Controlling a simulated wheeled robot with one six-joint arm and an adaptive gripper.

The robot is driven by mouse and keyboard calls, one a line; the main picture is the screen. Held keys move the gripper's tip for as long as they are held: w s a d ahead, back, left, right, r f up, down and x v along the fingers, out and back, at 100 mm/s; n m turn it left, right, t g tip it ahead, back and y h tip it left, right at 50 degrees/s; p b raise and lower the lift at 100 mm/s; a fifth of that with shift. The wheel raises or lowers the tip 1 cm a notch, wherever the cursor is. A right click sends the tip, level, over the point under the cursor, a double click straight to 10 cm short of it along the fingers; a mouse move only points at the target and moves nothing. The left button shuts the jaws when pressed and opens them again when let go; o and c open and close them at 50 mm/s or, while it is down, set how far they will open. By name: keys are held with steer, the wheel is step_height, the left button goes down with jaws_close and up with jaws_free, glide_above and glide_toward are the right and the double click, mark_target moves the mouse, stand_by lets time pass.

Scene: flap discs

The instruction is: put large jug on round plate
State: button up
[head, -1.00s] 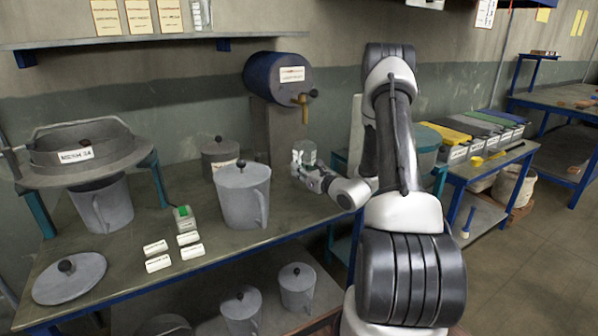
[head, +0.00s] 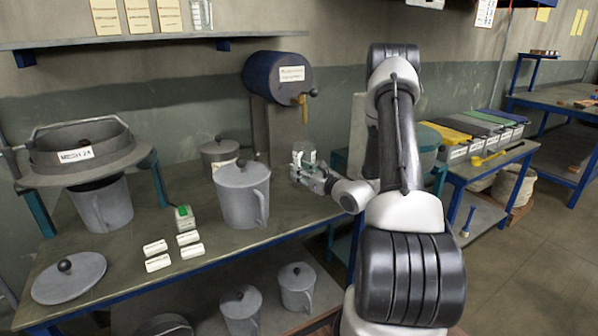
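A large grey jug (head: 242,198) with a knobbed lid and a handle on its right side stands upright on the bench. My gripper (head: 302,168) is to the right of the jug, apart from it, below the drum's tap. A small grey-green piece shows at the gripper's end; I cannot tell whether it is held or part of the gripper. The finger opening is too small to make out. A flat round grey disc (head: 78,283) with a dark knob lies at the bench's front left; it looks like a lid, and I cannot tell whether it is the round plate.
Another grey jug (head: 103,207) stands under the sieve stand (head: 88,155). A lidded pot (head: 219,152) is behind the large jug. A blue drum (head: 274,77) is above. Smaller jugs (head: 297,287) sit below.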

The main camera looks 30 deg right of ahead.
steer(key=v, duration=1)
steer(key=shift+s+a+r, duration=0.1)
steer(key=shift+s+r, duration=0.05)
steer(key=shift+r, duration=0.05)
steer(key=s+a+r+n+g+y, duration=0.35)
steer(key=a+r+n, duration=0.2)
steer(key=a, duration=0.25)
steer(key=s+a+r+n+g+y, duration=0.35)
steer(key=a+r+n+y, duration=0.2)
steer(key=a, duration=0.25)
steer(key=s+a+r+n+g+h, duration=0.2)
steer(key=s+a+n+g, duration=0.55)
steer(key=s+n, duration=0.4)
steer(key=s+d+r+n+t+h, duration=0.1)
steer(key=s+d+r+n+h, duration=0.7)
steer(key=s+d+n+h, duration=0.2)
steer(key=shift+s+d+n+h, duration=0.15)
steer(key=shift+d+n+h, duration=0.35)
steer(key=shift+d, duration=0.25)
